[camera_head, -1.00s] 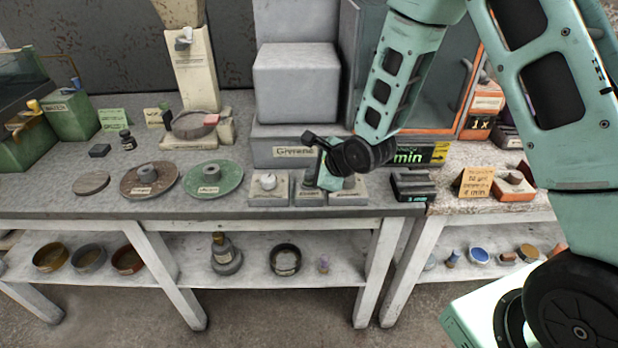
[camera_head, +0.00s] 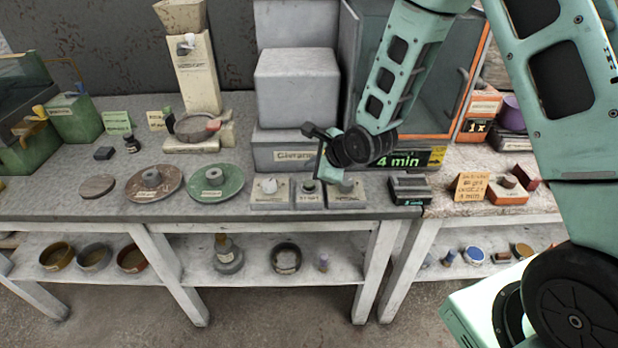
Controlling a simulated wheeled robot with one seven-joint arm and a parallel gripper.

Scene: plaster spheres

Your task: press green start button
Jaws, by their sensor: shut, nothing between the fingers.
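The start button (camera_head: 309,187) is a small dark, greenish cap on a pale box whose label reads as START. The box stands at the table's front edge, in the middle of a row of three. My gripper (camera_head: 319,176) hangs from above, just over the button and slightly to its right. Its fingers are shut and empty. The button's top is partly in view; I cannot tell whether the fingertips touch it.
A box with a pale knob (camera_head: 270,185) stands left of the button, and another control box (camera_head: 346,197) stands right. Behind are a large grey machine (camera_head: 296,90) and a "4 min" sign (camera_head: 404,160). A green disc (camera_head: 216,182) lies further left.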

